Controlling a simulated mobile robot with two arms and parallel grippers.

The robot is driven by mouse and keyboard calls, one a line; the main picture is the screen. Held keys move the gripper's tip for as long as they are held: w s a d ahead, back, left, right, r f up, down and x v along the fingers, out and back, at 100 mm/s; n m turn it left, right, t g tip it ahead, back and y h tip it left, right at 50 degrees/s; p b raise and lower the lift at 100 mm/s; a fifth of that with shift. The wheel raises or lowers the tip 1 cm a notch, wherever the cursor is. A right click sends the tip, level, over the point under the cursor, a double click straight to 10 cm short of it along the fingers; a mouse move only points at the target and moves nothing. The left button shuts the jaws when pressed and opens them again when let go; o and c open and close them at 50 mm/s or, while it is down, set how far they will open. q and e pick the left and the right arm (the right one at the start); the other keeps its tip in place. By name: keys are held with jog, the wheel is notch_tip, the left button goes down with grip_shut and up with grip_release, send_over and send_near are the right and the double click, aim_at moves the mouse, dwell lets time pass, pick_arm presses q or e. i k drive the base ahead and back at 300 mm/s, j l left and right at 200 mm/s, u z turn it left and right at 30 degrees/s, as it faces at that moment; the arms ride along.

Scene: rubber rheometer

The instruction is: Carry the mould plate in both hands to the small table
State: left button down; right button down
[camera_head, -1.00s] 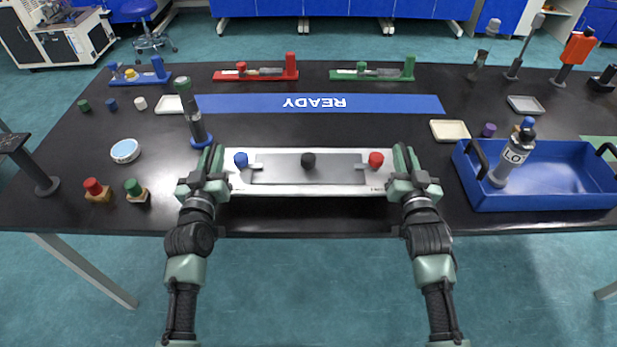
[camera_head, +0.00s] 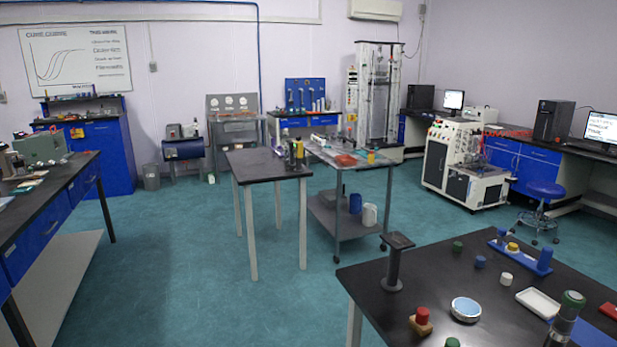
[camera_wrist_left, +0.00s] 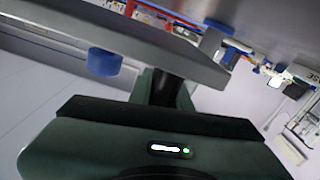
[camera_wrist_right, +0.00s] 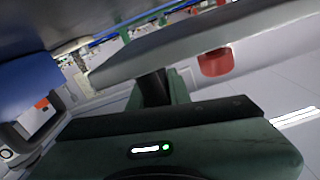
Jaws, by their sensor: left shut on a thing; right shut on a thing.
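The mould plate, a long grey metal bar, shows in the left wrist view (camera_wrist_left: 135,40) with its blue knob (camera_wrist_left: 103,62), and in the right wrist view (camera_wrist_right: 190,48) with its red knob (camera_wrist_right: 215,62). My left gripper (camera_wrist_left: 166,88) is shut on one end of the plate. My right gripper (camera_wrist_right: 154,88) is shut on the other end. The plate and both grippers are outside the head view. A small black-topped table (camera_head: 255,168) on pale legs stands mid-room in the head view. Several small items stand at its right end; its left and middle top are bare.
The black work table (camera_head: 430,285) fills the lower right, with a dark post (camera_head: 396,262) near its corner. A grey trolley (camera_head: 340,215) adjoins the small table's right side. A long bench (camera_head: 60,185) stands left. Open floor (camera_head: 180,270) lies between them.

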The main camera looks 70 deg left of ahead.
aim_at(249, 162)
jog(key=k, duration=0.6)
jog(key=u, duration=2.3)
jog(key=i+u, duration=0.15)
jog(key=u, duration=0.3)
jog(key=i+u, duration=0.15)
jog(key=u, duration=0.25)
jog(key=i+l, duration=0.3)
jog(key=i, duration=0.2)
jog(key=i+l, duration=0.35)
jog(key=i, duration=1.75)
jog(key=i+l, duration=0.15)
jog(key=i, duration=1.5)
